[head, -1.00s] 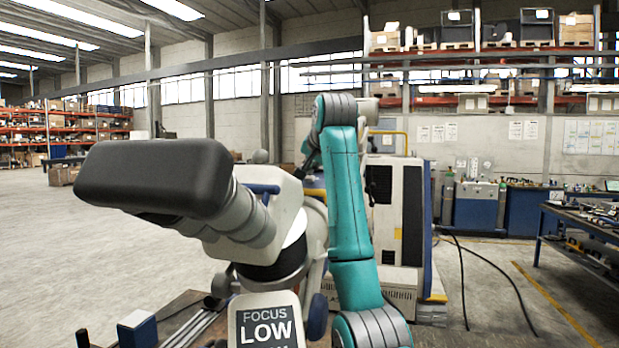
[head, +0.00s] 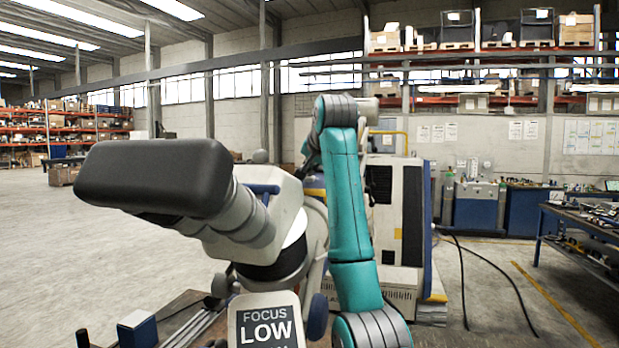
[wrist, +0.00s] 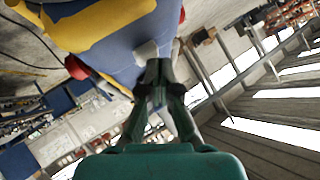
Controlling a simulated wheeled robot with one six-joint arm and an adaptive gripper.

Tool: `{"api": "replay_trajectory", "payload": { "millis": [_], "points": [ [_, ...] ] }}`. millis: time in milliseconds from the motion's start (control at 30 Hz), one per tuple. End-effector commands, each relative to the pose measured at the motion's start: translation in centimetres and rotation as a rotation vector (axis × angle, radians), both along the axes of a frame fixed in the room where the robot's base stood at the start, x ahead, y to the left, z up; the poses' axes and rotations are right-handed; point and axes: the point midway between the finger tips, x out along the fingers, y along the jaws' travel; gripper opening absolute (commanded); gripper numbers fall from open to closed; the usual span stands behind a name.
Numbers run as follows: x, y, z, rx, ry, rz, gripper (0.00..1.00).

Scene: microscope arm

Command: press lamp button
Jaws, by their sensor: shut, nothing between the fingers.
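In the wrist view my gripper (wrist: 158,72) is shut and empty, its fingertips close together. The tips are at a blue-grey housing (wrist: 115,58) with a yellow band. A small pale grey knob or button (wrist: 147,50) shows right at the tips; I cannot tell whether they touch it, or whether it is the lamp button. A red knob (wrist: 76,68) sits on the same housing to the left. In the head view the microscope (head: 262,235) stands left of my teal arm, with its black eyepiece (head: 155,178) towards me. My fingertips are hidden there.
A plate reading "FOCUS LOW" (head: 266,325) stands at the bottom, near the microscope. A large white and blue cabinet (head: 408,225) is behind my arm. A workbench (head: 590,230) is at the right. The floor at the left is open.

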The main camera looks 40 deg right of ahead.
Motion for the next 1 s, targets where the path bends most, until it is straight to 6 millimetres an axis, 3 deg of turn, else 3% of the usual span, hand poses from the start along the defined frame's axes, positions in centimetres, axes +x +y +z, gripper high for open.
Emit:
{"api": "replay_trajectory", "payload": {
  "millis": [467,1000],
  "points": [
    [0.08,-0.13,-0.61,0.000,0.001,0.000,0.00],
    [-0.02,0.04,0.20,0.000,0.001,0.000,0.00]
  ]
}}
